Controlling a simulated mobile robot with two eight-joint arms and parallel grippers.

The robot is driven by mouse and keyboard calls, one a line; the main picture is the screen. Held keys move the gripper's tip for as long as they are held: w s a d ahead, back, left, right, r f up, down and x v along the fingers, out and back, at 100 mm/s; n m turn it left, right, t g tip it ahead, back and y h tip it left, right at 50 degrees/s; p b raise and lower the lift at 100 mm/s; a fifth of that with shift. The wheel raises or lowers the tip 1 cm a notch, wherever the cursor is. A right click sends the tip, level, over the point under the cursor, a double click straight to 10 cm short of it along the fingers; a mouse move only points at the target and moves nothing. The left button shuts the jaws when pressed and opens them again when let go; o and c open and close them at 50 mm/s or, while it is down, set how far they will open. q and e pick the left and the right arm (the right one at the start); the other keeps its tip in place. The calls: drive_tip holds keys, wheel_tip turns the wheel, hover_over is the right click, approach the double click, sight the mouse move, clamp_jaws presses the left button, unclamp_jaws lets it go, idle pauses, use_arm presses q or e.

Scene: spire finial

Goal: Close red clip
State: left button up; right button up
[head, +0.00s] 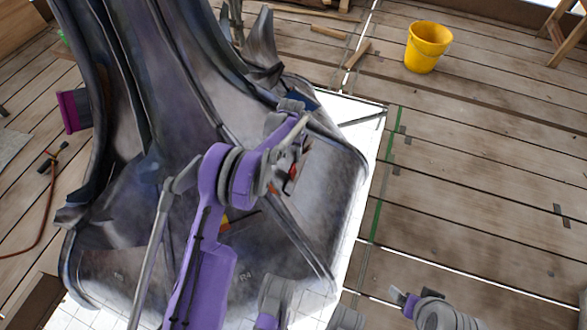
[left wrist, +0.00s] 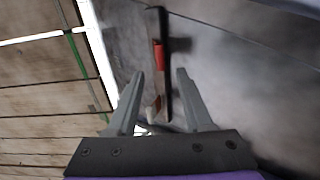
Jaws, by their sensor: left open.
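The red clip (left wrist: 159,55) shows in the left wrist view as a red piece on a dark bar (left wrist: 155,22) against the grey spire surface. A small pale piece with a reddish edge (left wrist: 153,108) sticks out beside the bar's lower end. My left gripper (left wrist: 160,76) is open, with one finger on each side of the bar and gaps to both. In the head view my left gripper (head: 296,150) is over the right part of the spire base, and a bit of red (head: 292,172) shows by it. My right arm's end (head: 405,300) is at the lower right; its jaws are unclear.
The large dark fluted spire finial (head: 130,90) fills the left and middle on a white tiled patch (head: 362,125). An orange-red piece (head: 224,222) shows partly behind my left arm. A yellow bucket (head: 427,47) stands on the planks. The right-hand planks are mostly clear.

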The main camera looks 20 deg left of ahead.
sight(292, 167)
use_arm(q)
wheel_tip(292, 167, down, 10)
drive_tip(key=shift+r+b, duration=0.25)
drive_tip(key=shift+b, duration=0.85)
